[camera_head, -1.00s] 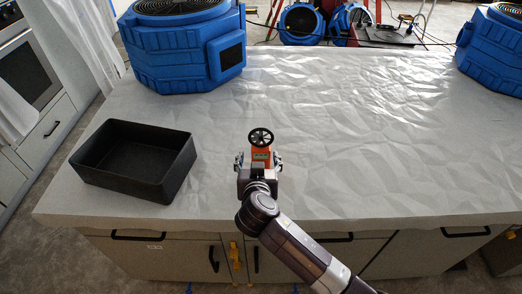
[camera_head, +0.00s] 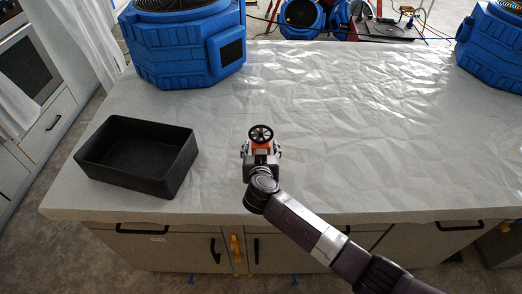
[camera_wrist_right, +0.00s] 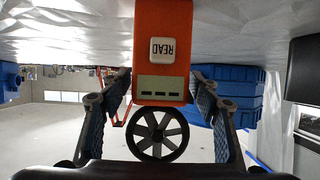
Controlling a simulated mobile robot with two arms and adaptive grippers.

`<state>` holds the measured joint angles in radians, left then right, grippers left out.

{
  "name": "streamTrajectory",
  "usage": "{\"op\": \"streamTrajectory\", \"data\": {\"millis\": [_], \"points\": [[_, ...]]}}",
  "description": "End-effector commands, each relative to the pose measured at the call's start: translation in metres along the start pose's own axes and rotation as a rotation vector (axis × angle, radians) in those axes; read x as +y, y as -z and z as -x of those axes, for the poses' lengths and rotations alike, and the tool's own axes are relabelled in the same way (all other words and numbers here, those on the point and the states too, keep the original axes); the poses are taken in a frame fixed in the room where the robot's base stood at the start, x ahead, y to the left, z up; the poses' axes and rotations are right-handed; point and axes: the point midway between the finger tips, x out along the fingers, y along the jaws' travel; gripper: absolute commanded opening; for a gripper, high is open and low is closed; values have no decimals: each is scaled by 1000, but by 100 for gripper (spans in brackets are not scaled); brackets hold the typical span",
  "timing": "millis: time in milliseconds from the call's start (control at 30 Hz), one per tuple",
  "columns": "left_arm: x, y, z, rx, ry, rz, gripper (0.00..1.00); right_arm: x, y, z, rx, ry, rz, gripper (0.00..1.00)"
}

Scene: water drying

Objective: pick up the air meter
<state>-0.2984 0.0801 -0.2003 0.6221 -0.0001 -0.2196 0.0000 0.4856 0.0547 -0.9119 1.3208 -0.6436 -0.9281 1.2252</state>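The air meter (camera_head: 261,145) is an orange block with a black fan wheel on top. It stands upright on the covered counter near its front edge, left of centre. In the right wrist view the air meter (camera_wrist_right: 162,75) shows upside down, with a white READ button and a grey display. My right gripper (camera_head: 261,151) reaches it from the front, one finger on each side. In the wrist view the fingertips of my right gripper (camera_wrist_right: 162,80) meet both sides of the orange body. My left gripper is not in view.
A black open tray (camera_head: 138,158) lies to the left on the counter (camera_head: 370,130). A large blue blower (camera_head: 185,45) stands behind it, and another blue blower (camera_head: 492,48) is at the far right. The counter right of the meter is clear.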

Motion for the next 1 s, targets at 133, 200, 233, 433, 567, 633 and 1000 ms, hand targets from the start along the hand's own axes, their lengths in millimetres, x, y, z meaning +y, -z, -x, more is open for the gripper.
{"op": "streamTrajectory", "data": {"millis": [133,200,233,433,567,633,1000], "points": [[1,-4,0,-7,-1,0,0,0,0,0,0,0,0,37],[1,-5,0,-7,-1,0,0,0,0,0,0,0,0,30],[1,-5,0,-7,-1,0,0,0,0,0,0,0,0,26],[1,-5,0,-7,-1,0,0,0,1,0,1,0,0,11],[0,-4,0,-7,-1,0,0,0,1,0,1,0,0,11],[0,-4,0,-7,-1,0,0,0,2,1,2,0,0,11],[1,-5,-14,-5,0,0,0,-2,55,23,7,4,-8,11]]}}
